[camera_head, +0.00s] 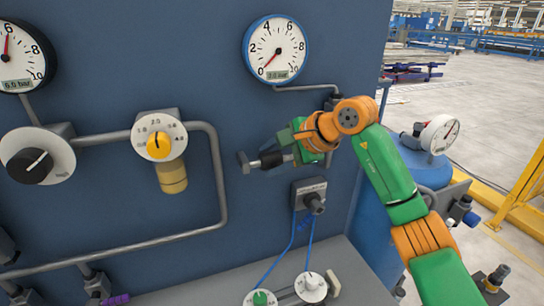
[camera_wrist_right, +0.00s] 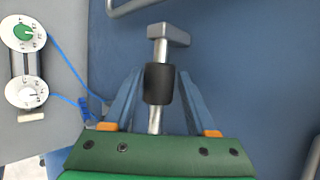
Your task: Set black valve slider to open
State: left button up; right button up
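The black valve slider (camera_head: 272,160) is a dark sleeve on a horizontal metal rod on the blue panel, with a grey end bracket (camera_head: 243,162) to its left. In the right wrist view the black slider (camera_wrist_right: 159,84) sits on the shiny rod, between the two blue-grey fingers of my right gripper (camera_wrist_right: 160,85). The fingers stand one on each side, spread with narrow gaps beside the sleeve; no firm grip shows. In the head view my right gripper (camera_head: 292,150) is at the right of the slider, its fingers partly hidden. My left gripper is not in view.
A gauge (camera_head: 276,49) hangs above the slider, with a pipe beside it. A grey socket (camera_head: 310,196) with blue cables sits just below. A yellow-centred dial (camera_head: 159,137) and a black knob (camera_head: 38,163) are on the left. A grey ledge (camera_head: 350,285) lies below.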

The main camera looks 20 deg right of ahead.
jog(key=shift+s+d, duration=0.1)
grip_shut()
jog(key=shift+r, duration=0.15)
dwell(0.9)
